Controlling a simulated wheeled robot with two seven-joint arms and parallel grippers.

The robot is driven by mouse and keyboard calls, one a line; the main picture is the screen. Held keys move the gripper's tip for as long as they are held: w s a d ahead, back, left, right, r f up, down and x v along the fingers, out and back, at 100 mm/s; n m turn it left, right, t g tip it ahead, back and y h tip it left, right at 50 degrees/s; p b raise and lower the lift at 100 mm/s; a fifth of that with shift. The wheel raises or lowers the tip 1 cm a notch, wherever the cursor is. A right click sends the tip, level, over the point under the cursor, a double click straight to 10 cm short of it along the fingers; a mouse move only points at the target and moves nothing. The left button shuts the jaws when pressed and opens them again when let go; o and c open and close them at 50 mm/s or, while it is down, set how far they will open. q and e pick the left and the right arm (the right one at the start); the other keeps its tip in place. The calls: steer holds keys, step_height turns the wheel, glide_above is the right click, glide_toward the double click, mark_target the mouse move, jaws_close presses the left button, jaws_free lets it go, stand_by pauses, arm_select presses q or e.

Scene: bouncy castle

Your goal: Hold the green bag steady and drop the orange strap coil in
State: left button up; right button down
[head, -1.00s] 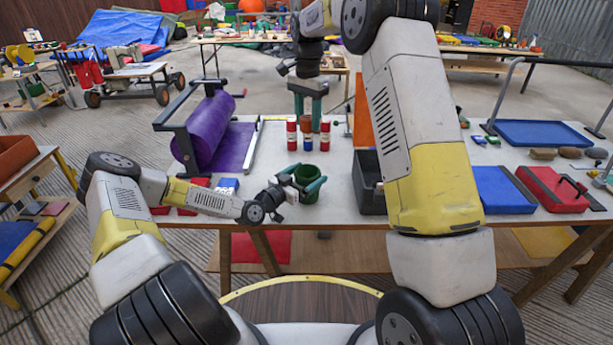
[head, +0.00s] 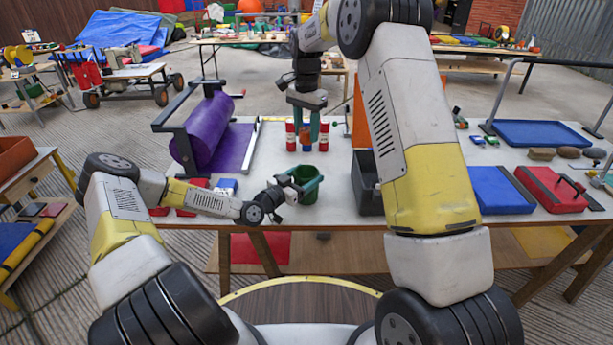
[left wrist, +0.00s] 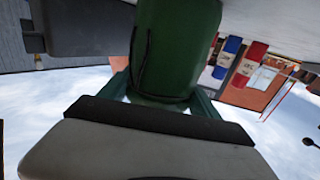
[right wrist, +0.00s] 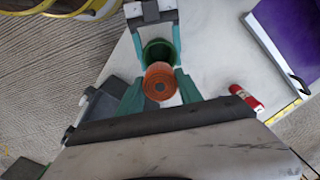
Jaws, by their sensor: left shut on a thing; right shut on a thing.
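The green bag (head: 309,196) stands upright and open-topped at the front edge of the white table. My left gripper (head: 300,186) is shut on it, one finger on each side. The left wrist view shows the bag (left wrist: 172,50) close up between the fingers. My right gripper (head: 307,117) points down above the table, farther back than the bag in the head view. The right wrist view shows the orange strap coil (right wrist: 160,82) held between its fingertips, partly overlapping the green bag's mouth (right wrist: 157,50). The coil appears above the bag's level, not inside it.
A purple roll on a stand (head: 205,130) is at left, and a dark grey bin (head: 366,185) is right of the bag.

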step_height(320, 180, down, 9)
steer(key=shift+f, duration=0.2)
stand_by(0.9)
steer(key=c, duration=0.7)
jaws_free()
step_height(320, 180, up, 12)
arm_select(q)
steer(key=o, duration=1.8)
